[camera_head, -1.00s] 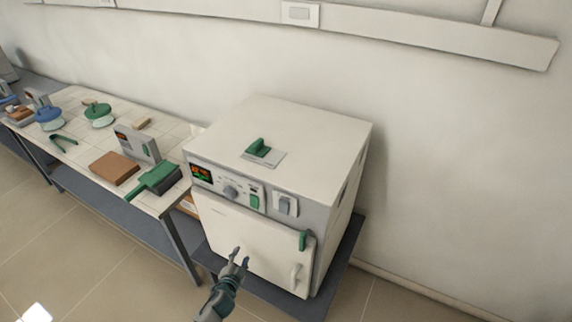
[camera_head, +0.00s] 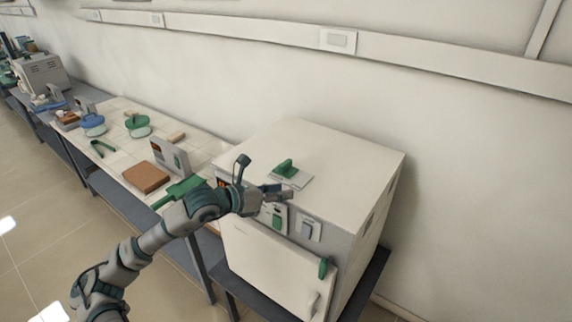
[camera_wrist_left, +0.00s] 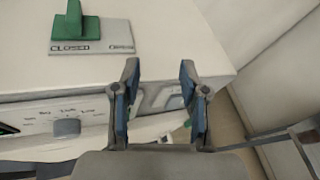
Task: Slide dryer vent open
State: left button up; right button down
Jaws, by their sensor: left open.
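The dryer (camera_head: 335,150) is a white box with a grey control panel and a shut front door. On its top is the vent, a pale plate with a green handle (camera_head: 287,168). In the left wrist view, the green handle (camera_wrist_left: 72,22) stands at the plate's left end, above the word CLOSED; the label at the right end is too small to read surely. My left gripper (camera_head: 262,177) is open and empty over the dryer's front top edge, just left of and nearer than the vent. Its fingers (camera_wrist_left: 160,72) are apart from the handle. My right gripper is not in view.
The wall stands close behind the dryer. A green door latch (camera_head: 323,267) sticks out at the front. The dryer's top right is clear.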

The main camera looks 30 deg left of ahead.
pick_arm(q)
jog(key=a+r+n+y, duration=0.1)
jog(key=a+r+y, duration=0.35)
jog(key=a, duration=0.45)
jog(key=p, duration=0.3)
send_near(284, 163)
jog(key=shift+y, duration=0.35)
jog(key=x, duration=0.3)
jog(key=p+x, duration=0.1)
jog(key=x, duration=0.2)
jog(key=p+x, duration=0.1)
jog(key=x, duration=0.2)
jog(key=shift+w+d+f, duration=0.1)
jog(key=shift+w+d, duration=0.2)
jog(key=shift+w+f+p, duration=0.3)
jog(key=shift+w, duration=0.25)
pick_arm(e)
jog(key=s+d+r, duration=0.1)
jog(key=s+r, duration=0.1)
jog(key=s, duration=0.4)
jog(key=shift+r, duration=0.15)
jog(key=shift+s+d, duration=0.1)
pick_arm(q)
grip_shut()
